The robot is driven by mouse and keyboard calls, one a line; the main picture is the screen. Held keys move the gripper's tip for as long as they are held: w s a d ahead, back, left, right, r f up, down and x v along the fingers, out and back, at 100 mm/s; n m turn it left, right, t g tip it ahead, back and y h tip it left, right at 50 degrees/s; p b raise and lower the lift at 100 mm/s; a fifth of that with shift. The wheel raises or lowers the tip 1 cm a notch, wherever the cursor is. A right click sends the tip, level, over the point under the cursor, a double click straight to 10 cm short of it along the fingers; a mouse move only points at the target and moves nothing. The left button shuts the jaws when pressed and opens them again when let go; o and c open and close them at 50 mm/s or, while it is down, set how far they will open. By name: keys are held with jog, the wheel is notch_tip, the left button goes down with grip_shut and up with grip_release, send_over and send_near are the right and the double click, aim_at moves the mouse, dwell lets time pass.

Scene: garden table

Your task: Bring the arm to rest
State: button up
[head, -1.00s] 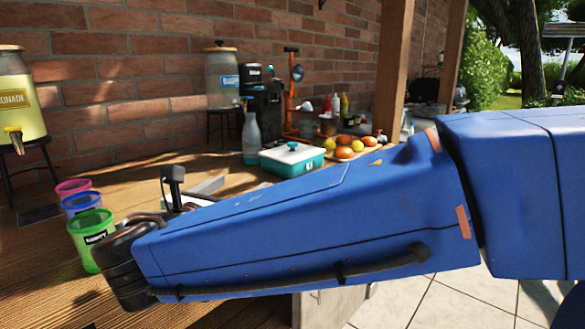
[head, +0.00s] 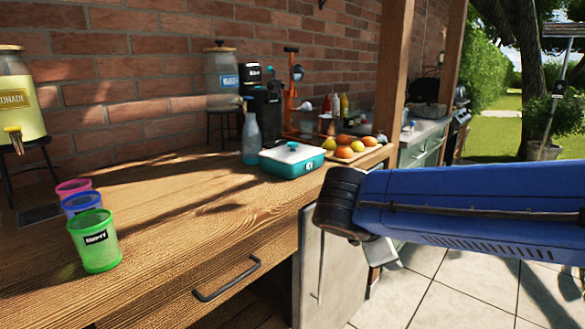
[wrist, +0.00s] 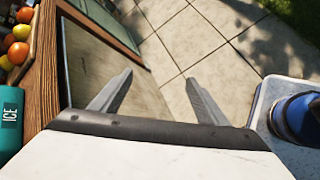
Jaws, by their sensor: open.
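My gripper (wrist: 155,95) shows in the wrist view with its two grey fingers spread apart and nothing between them. It points down past the table's edge, over the pale tiled floor. In the head view my blue arm lies across the right side, in front of the cabinets and clear of the wooden table (head: 150,215).
Green (head: 94,240), blue (head: 81,204) and pink (head: 74,187) cups stand at the table's left. A teal ice box (head: 291,160), a bottle (head: 251,138) and a fruit board (head: 350,155) stand farther back. A lemonade dispenser (head: 20,95) is at left. The table's middle is clear.

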jog(key=s+d+f+m+g+y, duration=0.1)
jog(key=s+d+f+m+y, duration=0.2)
jog(key=s+m, duration=0.5)
jog(key=s+d+f+m+g+y, duration=0.1)
jog(key=s+d+f+m+y, duration=0.2)
jog(key=m, duration=0.7)
jog(key=shift+s+d+f+m, duration=0.3)
jog(key=shift+s+d+f, duration=1.1)
jog(key=shift+s+f, duration=0.95)
